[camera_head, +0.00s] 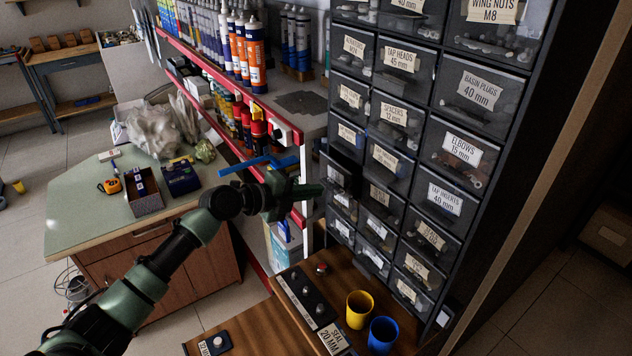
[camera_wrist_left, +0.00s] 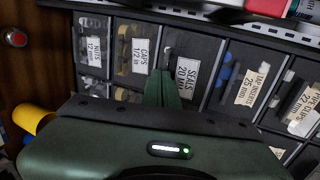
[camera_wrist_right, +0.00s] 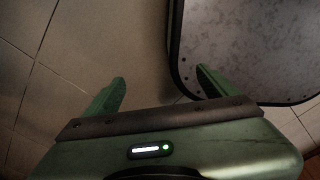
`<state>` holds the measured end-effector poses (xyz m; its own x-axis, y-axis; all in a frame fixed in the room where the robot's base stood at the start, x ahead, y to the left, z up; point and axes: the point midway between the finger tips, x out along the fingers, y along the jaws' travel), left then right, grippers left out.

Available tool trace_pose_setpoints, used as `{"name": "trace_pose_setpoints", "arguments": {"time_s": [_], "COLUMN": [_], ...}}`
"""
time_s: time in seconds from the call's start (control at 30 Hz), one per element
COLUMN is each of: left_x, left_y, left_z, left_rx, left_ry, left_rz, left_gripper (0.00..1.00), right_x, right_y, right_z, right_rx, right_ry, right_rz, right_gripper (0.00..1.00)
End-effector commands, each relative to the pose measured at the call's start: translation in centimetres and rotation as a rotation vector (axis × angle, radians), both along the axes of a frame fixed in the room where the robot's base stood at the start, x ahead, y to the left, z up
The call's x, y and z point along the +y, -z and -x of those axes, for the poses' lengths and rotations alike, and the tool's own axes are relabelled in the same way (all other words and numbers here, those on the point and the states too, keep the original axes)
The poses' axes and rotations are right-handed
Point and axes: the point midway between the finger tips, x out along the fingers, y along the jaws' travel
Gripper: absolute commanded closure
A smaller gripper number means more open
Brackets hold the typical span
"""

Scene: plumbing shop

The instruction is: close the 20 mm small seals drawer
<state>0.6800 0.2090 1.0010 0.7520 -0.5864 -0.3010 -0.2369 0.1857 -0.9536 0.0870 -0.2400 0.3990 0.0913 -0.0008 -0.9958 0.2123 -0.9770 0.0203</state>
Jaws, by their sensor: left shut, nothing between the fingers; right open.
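The 20 mm small seals drawer (camera_wrist_left: 193,52) has a white label and sits between the caps and tap inserts drawers in the left wrist view. In the head view its dark front (camera_head: 341,180) is in the left column of the cabinet and seems to stand out a little from its neighbours. My left gripper (camera_head: 317,189) is shut and empty, with its tips at the drawer front. In the left wrist view the shut fingers (camera_wrist_left: 166,78) overlap the front beside the label; contact is unclear. My right gripper (camera_wrist_right: 160,85) is open and empty.
Other labelled drawers (camera_head: 463,150) surround it. Below are a yellow cup (camera_head: 359,309), a blue cup (camera_head: 382,335) and a wooden counter (camera_head: 245,331). A red-edged shelf (camera_head: 215,72) with tubes stands left. A grey panel (camera_wrist_right: 250,45) is close to my right gripper.

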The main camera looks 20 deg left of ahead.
Motion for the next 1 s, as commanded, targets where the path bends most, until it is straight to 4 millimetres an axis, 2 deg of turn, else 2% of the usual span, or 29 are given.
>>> {"name": "trace_pose_setpoints", "arguments": {"time_s": [0.13,0.5,0.8,1.0], "left_x": [-0.6,-0.7,-2.4,-3.1], "left_y": [-0.1,0.1,0.6,0.2], "left_z": [-0.8,-0.9,-3.1,-3.9], "left_rx": [0.0,0.0,-0.004,-0.001], "left_ry": [0.0,0.0,0.002,-0.001], "left_rz": [0.0,0.0,0.001,0.0], "left_gripper": [1.0,1.0,1.0,1.0], "right_x": [0.5,1.0,0.6,0.3], "right_y": [-0.6,-0.5,3.0,3.7], "right_z": [0.0,-0.1,-0.1,-0.2], "right_rx": [-0.001,-0.002,-0.001,-0.002], "right_ry": [0.001,0.0,-0.002,-0.002], "right_rz": [-0.005,-0.012,-0.007,-0.003], "right_gripper": [0.13,0.13,0.13,0.13]}}
